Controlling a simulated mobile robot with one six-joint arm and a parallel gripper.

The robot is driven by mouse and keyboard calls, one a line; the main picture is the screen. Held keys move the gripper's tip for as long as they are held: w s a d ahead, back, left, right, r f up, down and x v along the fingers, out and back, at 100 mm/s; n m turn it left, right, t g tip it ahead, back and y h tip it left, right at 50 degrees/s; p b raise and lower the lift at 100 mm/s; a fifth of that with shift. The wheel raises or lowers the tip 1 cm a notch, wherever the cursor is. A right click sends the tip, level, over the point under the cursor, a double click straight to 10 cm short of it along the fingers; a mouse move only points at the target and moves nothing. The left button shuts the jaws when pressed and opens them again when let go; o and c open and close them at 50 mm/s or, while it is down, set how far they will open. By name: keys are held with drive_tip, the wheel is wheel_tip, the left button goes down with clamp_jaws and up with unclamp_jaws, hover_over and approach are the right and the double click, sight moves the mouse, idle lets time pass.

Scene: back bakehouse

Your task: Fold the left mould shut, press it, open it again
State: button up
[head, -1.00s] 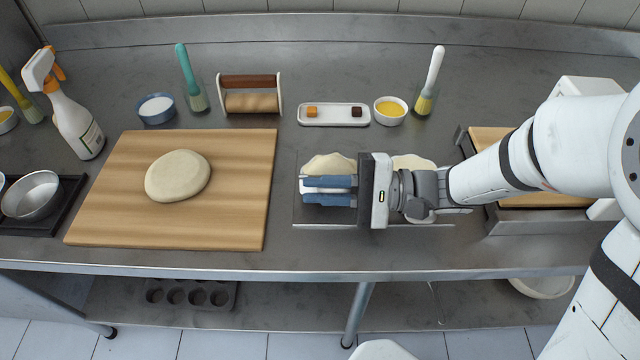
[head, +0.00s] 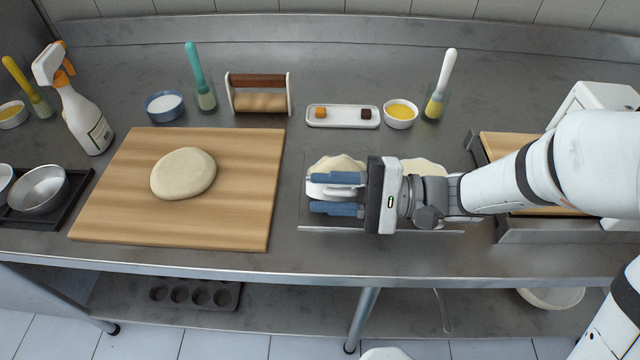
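The left mould (head: 331,190) is a white piece on a dark flat tray (head: 380,227), with pale dough (head: 335,164) showing at its far side. My gripper (head: 316,193) is over it, its two blue fingers pointing left. The fingers stand apart, with white mould surface visible between them. I cannot tell whether they touch it. My gripper hides the mould's right side, so I cannot tell whether it is folded or open. A second round of pale dough (head: 424,167) shows to the right, partly behind my wrist.
A wooden board (head: 120,215) with a dough lump (head: 183,173) lies left. Behind are a roller (head: 258,103), a white dish (head: 343,125), a yellow-filled bowl (head: 400,114) and a brush (head: 440,90). A wooden-topped tray (head: 500,147) stands right. The counter's front strip is clear.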

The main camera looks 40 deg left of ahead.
wheel_tip(320, 180, up, 10)
drive_tip(key=shift+p, duration=0.65)
